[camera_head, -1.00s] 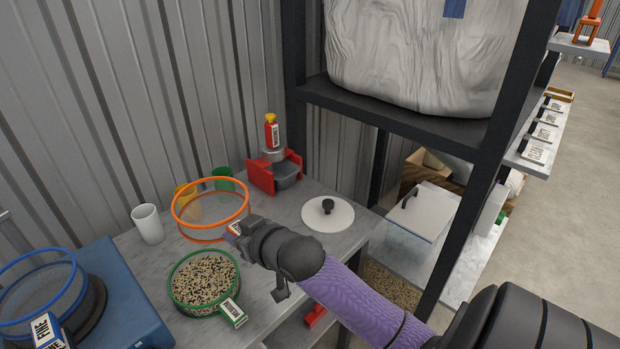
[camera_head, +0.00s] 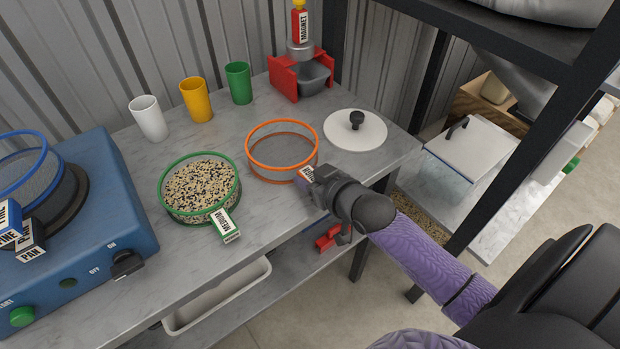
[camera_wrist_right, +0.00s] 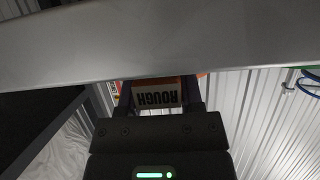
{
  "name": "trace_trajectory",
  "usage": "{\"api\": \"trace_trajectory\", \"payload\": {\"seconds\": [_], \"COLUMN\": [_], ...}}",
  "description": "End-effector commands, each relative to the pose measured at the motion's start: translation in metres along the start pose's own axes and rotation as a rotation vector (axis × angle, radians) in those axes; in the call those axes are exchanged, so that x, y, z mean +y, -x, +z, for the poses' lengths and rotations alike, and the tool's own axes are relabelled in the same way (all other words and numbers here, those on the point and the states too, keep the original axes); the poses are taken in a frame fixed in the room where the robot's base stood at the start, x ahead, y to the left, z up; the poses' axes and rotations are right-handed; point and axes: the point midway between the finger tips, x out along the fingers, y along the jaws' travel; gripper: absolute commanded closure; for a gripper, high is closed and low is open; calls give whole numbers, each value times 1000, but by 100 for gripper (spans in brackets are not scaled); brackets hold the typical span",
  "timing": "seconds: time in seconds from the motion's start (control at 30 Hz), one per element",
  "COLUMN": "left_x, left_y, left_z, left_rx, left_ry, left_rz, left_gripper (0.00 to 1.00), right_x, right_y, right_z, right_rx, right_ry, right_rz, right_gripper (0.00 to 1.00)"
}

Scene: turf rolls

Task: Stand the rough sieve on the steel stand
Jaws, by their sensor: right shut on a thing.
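The rough sieve is an orange hoop (camera_head: 249,151) with a mesh. It is at the middle of the worktop in the head view, between the green medium sieve and the white lid. My right gripper (camera_head: 311,184) is shut on its handle at the front right. In the right wrist view the handle's "ROUGH" label (camera_wrist_right: 158,98) shows upside down between the fingers. The sieve looks level, close above or on the worktop; I cannot tell which. I cannot clearly identify the steel stand. A grey metal piece (camera_head: 299,50) stands under the magnet. My left gripper is out of view.
The green medium sieve (camera_head: 163,208) holds speckled grain close left. A white lid (camera_head: 341,140) lies close right. White (camera_head: 149,119), yellow (camera_head: 197,101) and green (camera_head: 239,84) cups and a red holder (camera_head: 285,78) stand behind. A blue machine (camera_head: 115,205) fills the left.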

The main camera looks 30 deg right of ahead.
Motion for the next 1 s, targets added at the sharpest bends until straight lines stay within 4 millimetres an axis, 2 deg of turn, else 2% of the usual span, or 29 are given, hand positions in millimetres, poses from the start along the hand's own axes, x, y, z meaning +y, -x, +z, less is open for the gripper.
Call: {"api": "trace_trajectory", "payload": {"seconds": [0.17, 0.2, 0.37, 0.7, 0.77, 1.0], "left_x": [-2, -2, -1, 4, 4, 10], "left_y": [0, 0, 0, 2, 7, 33], "left_z": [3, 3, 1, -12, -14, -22], "left_rx": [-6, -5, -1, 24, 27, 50], "left_ry": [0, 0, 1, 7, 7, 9], "left_rz": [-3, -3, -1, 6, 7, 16], "left_gripper": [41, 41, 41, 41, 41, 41], "right_x": [0, 0, 0, 0, 0, 0], "right_y": [0, -1, 0, 2, 11, 72], "right_z": [0, 2, 1, -3, -3, -6], "right_rx": [2, 1, 1, 0, -1, -2], "right_ry": [0, 0, 0, 0, 0, 0], "right_rz": [0, 0, 0, 0, -1, 0], "right_gripper": [100, 51, 18, 18, 18, 18]}}
